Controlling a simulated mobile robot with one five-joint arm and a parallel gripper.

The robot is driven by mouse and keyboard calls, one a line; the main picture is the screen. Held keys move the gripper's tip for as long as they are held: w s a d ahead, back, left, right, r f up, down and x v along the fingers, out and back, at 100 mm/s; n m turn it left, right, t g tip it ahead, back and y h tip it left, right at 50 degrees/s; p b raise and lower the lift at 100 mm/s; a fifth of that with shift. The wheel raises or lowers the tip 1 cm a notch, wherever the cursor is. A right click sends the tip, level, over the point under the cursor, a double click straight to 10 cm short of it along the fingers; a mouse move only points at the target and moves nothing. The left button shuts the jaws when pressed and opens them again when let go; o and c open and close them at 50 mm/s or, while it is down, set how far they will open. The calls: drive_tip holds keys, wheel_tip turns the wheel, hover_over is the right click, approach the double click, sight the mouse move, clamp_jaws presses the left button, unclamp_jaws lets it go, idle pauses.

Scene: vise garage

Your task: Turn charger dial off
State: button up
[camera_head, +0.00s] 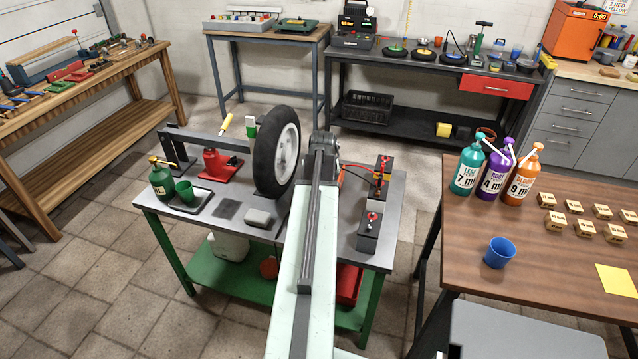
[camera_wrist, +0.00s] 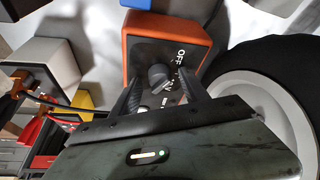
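The charger (camera_wrist: 133,35) is an orange box with a dark face in the wrist view. Its dark round dial (camera_wrist: 158,77) sits on that face, with "OFF" printed above and to its right. Other markings are partly hidden, and I cannot tell which one the dial points to. My gripper (camera_wrist: 160,92) is open, one dark finger on each side of the dial in the picture. I cannot tell whether either finger touches it. In the head view my arm hides the gripper and most or all of the charger.
A wheel with a black tyre (camera_head: 264,157) stands close left of my arm on the grey workbench (camera_head: 240,240). Two dark batteries stand to the right, one behind (camera_head: 384,180) and one nearer (camera_head: 368,235), with red cables nearby. A red jack (camera_head: 220,165) stands left of the wheel.

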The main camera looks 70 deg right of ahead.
drive_tip(key=p+v, duration=0.7)
drive_tip(key=v, duration=0.1)
drive_tip(key=shift+f, duration=0.1)
idle(0.4)
